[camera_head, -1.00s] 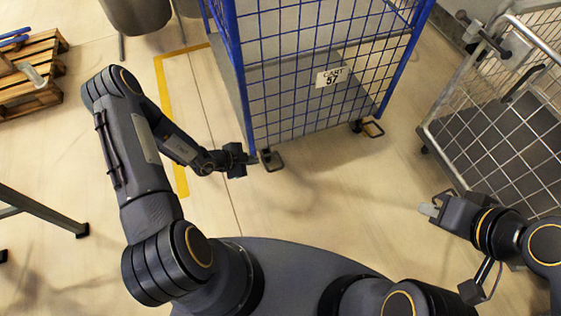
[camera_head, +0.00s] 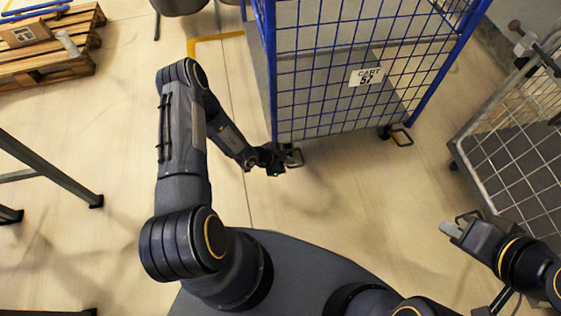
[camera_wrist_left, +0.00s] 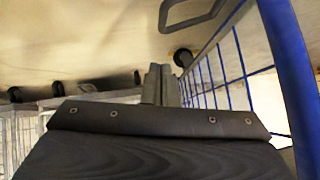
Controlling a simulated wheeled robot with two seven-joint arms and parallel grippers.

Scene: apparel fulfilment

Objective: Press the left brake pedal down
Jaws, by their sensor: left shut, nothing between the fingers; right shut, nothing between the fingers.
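The blue wire-mesh cart marked "CART 57" (camera_head: 365,76) stands ahead of me. Its left brake pedal (camera_head: 297,157), a small dark metal loop, sticks out at the foot of the left corner post. My left gripper (camera_head: 280,161) is shut and empty, right beside this pedal and partly overlapping it in the head view; I cannot tell whether they touch. In the left wrist view, the shut fingers (camera_wrist_left: 160,84) show apart from a metal loop (camera_wrist_left: 192,14) at the top, which looks like this pedal. My right gripper (camera_head: 450,229) is shut and empty, away from the cart.
The cart's right pedal (camera_head: 401,137) sits at its other front corner. A silver wire cage trolley (camera_head: 490,150) stands at the right, close to my right arm. A wooden pallet (camera_head: 45,65) and a grey metal frame (camera_head: 50,170) are at the left. The floor before the cart is clear.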

